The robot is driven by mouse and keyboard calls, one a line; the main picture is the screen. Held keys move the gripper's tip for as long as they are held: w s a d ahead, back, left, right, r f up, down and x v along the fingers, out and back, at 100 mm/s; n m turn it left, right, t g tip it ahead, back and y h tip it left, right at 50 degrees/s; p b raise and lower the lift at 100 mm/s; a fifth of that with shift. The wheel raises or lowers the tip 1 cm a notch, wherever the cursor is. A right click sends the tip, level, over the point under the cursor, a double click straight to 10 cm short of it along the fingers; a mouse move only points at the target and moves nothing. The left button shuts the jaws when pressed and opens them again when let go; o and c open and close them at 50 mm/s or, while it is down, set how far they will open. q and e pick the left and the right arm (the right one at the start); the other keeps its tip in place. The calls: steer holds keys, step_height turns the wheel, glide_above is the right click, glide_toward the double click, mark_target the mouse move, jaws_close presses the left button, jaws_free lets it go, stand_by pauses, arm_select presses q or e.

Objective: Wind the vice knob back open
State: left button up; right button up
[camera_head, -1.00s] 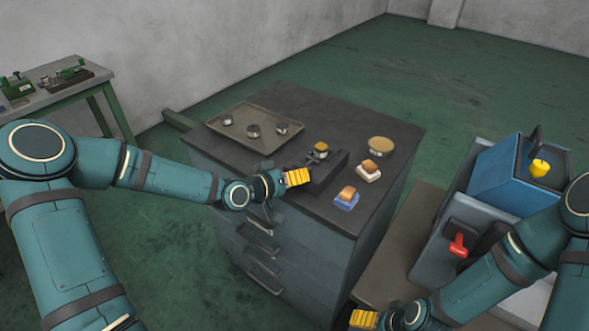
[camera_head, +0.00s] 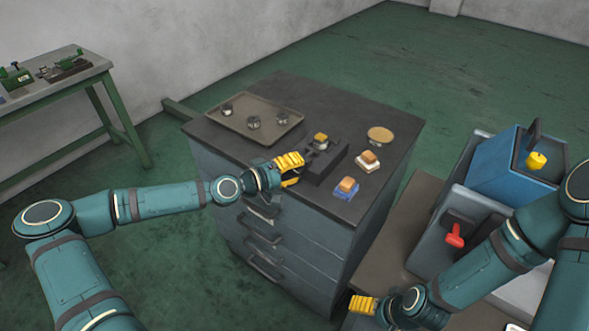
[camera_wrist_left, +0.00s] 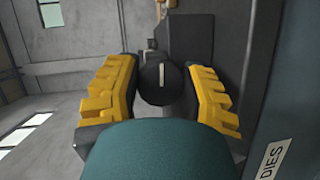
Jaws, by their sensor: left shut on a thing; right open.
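The dark vice (camera_head: 326,166) sits on the cabinet top near its front edge, with a small block (camera_head: 321,138) with an orange-brown top at its upper end. My left gripper (camera_head: 292,171) is at the vice's front end, its yellow fingers one above the other. In the left wrist view, the round black knob (camera_wrist_left: 158,84) with a pale line on its face lies between the fingers, and the gripper is shut on it. The fingers' exact contact points are hard to see. My right gripper (camera_head: 363,305) is open and empty, low beside the cabinet.
On the cabinet top (camera_head: 300,95) are a tray (camera_head: 283,137) with several small round parts, a round tan-topped piece (camera_head: 380,134), and blocks on a white base (camera_head: 367,163) and a blue base (camera_head: 346,190).

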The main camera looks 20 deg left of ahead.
stand_by(0.5)
arm_select(q)
steer(key=o, duration=1.2)
steer(key=shift+w+d, duration=0.1)
